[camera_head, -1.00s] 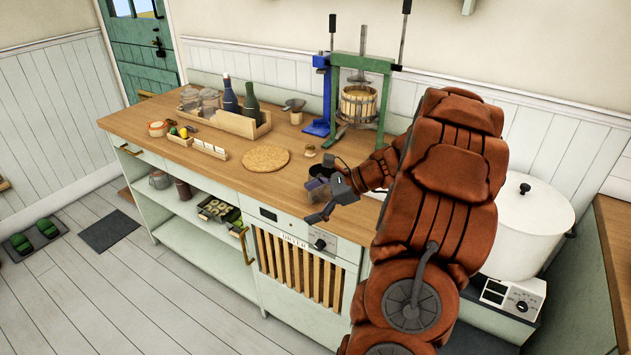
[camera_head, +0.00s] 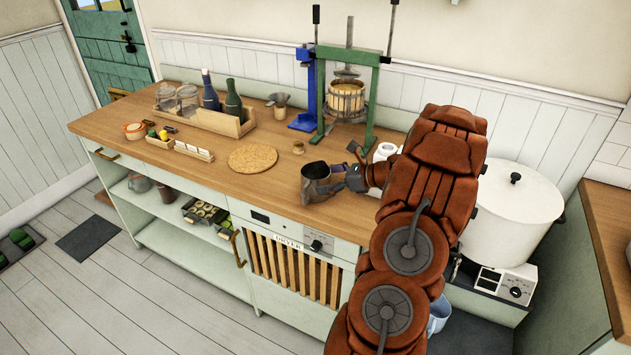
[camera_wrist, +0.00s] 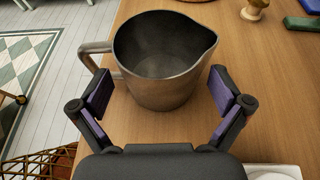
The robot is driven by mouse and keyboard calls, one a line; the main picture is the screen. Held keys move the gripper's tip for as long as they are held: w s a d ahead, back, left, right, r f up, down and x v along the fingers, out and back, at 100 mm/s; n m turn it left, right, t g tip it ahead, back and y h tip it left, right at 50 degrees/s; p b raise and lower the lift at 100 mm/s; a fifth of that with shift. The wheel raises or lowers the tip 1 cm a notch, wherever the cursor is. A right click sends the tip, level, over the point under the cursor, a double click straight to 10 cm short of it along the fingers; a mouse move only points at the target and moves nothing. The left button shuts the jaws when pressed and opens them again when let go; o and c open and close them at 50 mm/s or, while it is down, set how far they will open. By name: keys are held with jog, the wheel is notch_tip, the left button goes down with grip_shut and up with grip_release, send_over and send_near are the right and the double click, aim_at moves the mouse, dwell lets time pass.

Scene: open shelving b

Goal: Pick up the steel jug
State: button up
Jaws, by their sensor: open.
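The steel jug (camera_head: 319,182) stands upright on the wooden worktop, above the dryer front. In the wrist view the jug (camera_wrist: 163,80) is just ahead of my gripper, with its handle on the left and its spout on the upper right. It looks empty inside. My gripper (camera_wrist: 160,98) is open, its purple-padded fingers on either side of the jug's near, lower body; I cannot tell whether either touches it. The left finger is close to the handle. In the head view my gripper (camera_head: 340,180) is at the jug's right side, and part of it is hidden.
A round cork mat (camera_head: 253,158) lies left of the jug. A green press (camera_head: 347,90) and a small wooden item (camera_head: 298,147) stand behind. White rolls (camera_head: 384,152) are beside my arm. A large white pot (camera_head: 514,210) stands at right. The worktop's front edge is close.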

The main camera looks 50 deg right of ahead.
jog(key=shift+p+x, duration=0.35)
jog(key=shift+x, duration=1.2)
jog(key=c, duration=1)
